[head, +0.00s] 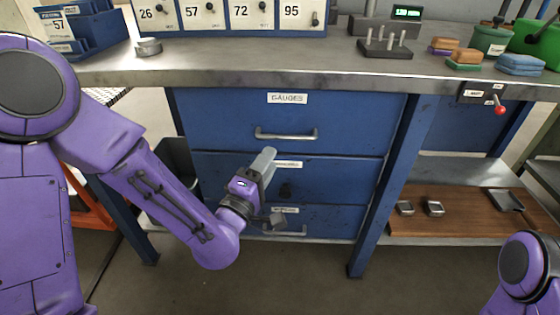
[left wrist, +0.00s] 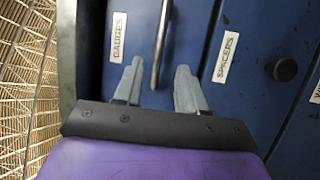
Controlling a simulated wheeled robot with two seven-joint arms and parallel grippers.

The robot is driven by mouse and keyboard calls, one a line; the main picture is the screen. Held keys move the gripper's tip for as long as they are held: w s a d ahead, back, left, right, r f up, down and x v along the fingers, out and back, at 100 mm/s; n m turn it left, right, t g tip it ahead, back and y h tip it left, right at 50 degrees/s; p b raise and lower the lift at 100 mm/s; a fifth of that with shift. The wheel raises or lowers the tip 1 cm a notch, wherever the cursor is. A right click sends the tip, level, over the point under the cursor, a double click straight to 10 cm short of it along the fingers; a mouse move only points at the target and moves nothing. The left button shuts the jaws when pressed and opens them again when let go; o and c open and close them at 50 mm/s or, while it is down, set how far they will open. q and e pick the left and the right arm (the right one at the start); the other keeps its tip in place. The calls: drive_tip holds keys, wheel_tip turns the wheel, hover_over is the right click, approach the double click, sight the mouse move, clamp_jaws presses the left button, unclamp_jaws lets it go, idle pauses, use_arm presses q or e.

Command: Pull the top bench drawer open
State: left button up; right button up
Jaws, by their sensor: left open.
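The top bench drawer (head: 220,115) is blue, labelled GAUGES, and looks shut, flush with the bench front. Its metal bar handle (head: 286,135) runs level across the middle. My left gripper (head: 266,160) is in front of the drawers, appearing just below this handle in the head view. In the left wrist view its two grey fingers (left wrist: 158,75) are open and empty. There the handle (left wrist: 161,42) lines up between the fingers, and its near end overlaps the gap; contact does not show. My right gripper is out of view; only part of the right arm shows at lower right.
Below are a drawer labelled SPACERS (head: 345,178) with a dark round knob (left wrist: 285,69) and a bottom drawer (head: 335,220) with a bar handle. A blue bench leg (head: 388,170) stands right of them. The worktop (head: 240,75) overhangs above, with gauge boxes on it.

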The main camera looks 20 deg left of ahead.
sight(284, 139)
use_arm(q)
drive_tip(key=x, duration=0.7)
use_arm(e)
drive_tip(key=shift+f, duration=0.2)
use_arm(q)
drive_tip(key=shift+c, duration=0.3)
clamp_jaws()
